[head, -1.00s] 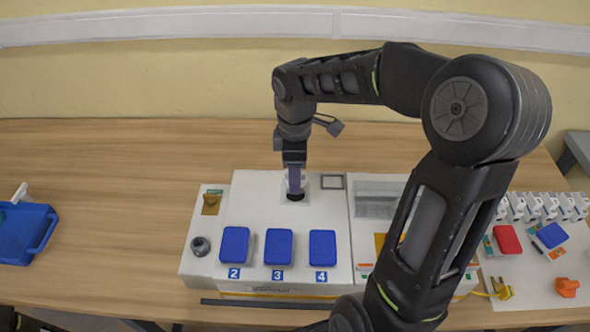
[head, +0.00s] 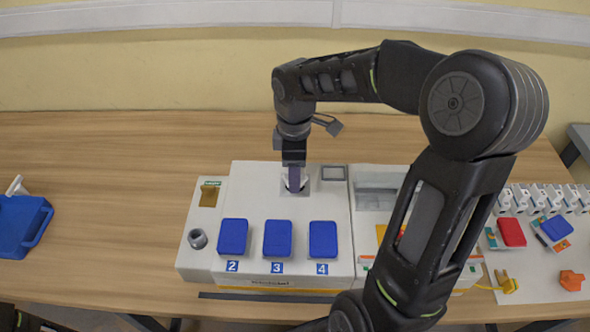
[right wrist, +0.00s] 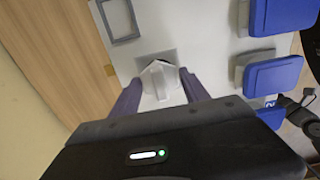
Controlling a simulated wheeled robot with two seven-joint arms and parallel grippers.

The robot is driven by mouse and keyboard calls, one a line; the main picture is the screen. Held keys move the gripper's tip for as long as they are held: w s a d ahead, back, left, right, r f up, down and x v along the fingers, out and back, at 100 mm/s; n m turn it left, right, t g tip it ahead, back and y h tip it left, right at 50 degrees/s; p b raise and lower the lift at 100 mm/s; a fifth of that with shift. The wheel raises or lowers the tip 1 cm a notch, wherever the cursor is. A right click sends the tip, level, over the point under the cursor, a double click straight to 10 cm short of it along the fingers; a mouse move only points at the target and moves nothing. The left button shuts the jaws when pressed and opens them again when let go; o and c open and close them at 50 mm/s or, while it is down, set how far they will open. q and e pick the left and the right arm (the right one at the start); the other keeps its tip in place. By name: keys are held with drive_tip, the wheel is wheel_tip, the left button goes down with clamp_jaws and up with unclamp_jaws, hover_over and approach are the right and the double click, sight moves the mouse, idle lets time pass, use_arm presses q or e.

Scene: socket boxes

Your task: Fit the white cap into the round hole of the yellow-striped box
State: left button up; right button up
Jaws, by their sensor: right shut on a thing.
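The yellow-striped box (head: 262,195) is a pale box with a yellow stripe along its front edge, on the table. Its round hole lies in a grey square panel on top, mostly hidden by the cap and fingers. My right gripper (head: 294,183) points down over that panel and is shut on the white cap (right wrist: 159,80). In the right wrist view, the gripper's fingers (right wrist: 160,92) stand either side of the cap, over the grey panel. How deep the cap sits in the hole cannot be told.
Blue covers (head: 278,238) numbered 2, 3 and 4 rise along the box's front. A round grey knob (head: 198,239) stands at its left. A blue tray (head: 20,228) is far left; a panel with red, blue and orange parts is right. The table behind is clear.

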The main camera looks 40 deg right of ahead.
drive_tip(key=shift+f, duration=0.1)
drive_tip(key=shift+f+b, duration=0.5)
drive_tip(key=shift+f, duration=0.15)
idle(0.4)
drive_tip(key=shift+f+b, duration=0.3)
drive_tip(key=shift+f, duration=0.05)
drive_tip(key=o, duration=1.1)
drive_tip(key=shift+r, duration=0.1)
drive_tip(key=shift+c, duration=0.2)
drive_tip(key=o, duration=0.4)
drive_tip(key=shift+s, duration=0.1)
drive_tip(key=shift+o, duration=0.2)
